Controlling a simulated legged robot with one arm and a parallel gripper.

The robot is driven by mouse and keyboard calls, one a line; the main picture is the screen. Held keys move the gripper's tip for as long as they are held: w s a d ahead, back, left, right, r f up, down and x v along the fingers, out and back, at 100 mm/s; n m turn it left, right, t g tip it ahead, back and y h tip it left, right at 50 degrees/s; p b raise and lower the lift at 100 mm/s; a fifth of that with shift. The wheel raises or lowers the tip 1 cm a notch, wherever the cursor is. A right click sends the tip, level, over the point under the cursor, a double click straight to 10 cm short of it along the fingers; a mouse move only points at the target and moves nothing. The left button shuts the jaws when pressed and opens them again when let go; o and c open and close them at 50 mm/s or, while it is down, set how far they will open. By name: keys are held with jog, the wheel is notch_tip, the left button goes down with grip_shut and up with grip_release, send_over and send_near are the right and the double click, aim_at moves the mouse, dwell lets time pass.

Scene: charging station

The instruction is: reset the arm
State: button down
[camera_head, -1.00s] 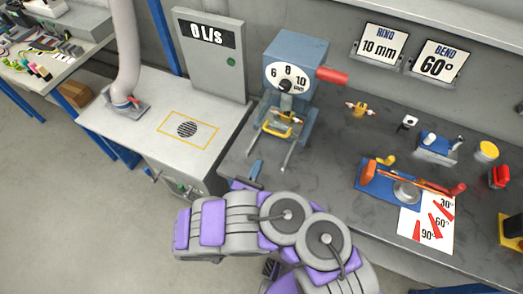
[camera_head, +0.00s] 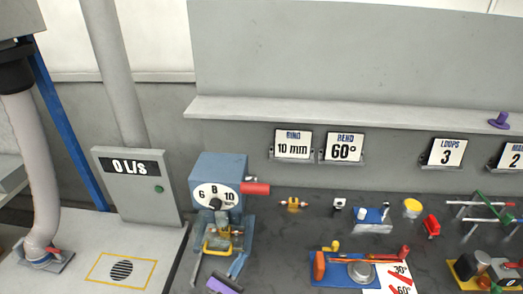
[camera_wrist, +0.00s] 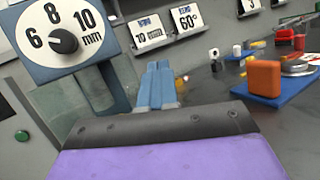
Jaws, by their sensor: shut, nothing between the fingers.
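My gripper (camera_head: 238,265) shows at the bottom of the head view, just in front of the blue dial machine (camera_head: 218,180). Its blue fingers point up and away over the grey worktop. In the wrist view my gripper (camera_wrist: 157,84) has its two blue fingers side by side, shut, with nothing between them. The dial machine (camera_wrist: 60,38) stands to the left of the fingers there. Only a short purple piece of my arm shows in the head view; the rest is below the frame.
The grey worktop (camera_head: 290,235) carries a blue bending jig (camera_head: 325,272) and several small parts to the right. A panel reading 0 L/s (camera_head: 140,190) and a hose (camera_head: 35,150) stand left. Signs reading 10 mm (camera_head: 293,144) and 60° (camera_head: 343,147) hang behind.

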jog(key=s+d+r+m+g+h, duration=0.1)
jog(key=d+r+m+g+h, duration=0.3)
jog(key=d+r+m+g, duration=0.55)
jog(key=s+d+r+m+g+h, duration=0.2)
jog(key=d+r+m+g+h, duration=0.3)
jog(key=d, duration=0.7)
jog(key=s+d+r+m+g+y, duration=0.3)
jog(key=s+d+m+g, duration=0.2)
jog(key=s+d+g, duration=0.15)
jog(key=s+d+m+g+y, duration=0.3)
jog(key=s+m+y, duration=0.3)
jog(key=s+y, duration=0.45)
jog(key=s+a+m+t+y, duration=0.2)
jog(key=s+a+y, duration=0.4)
jog(key=s+a, duration=0.4)
jog(key=shift+r+t+y, duration=0.3)
jog(key=shift+t+y, duration=0.05)
jog(key=shift+t, duration=0.45)
jog(key=shift+m, duration=0.25)
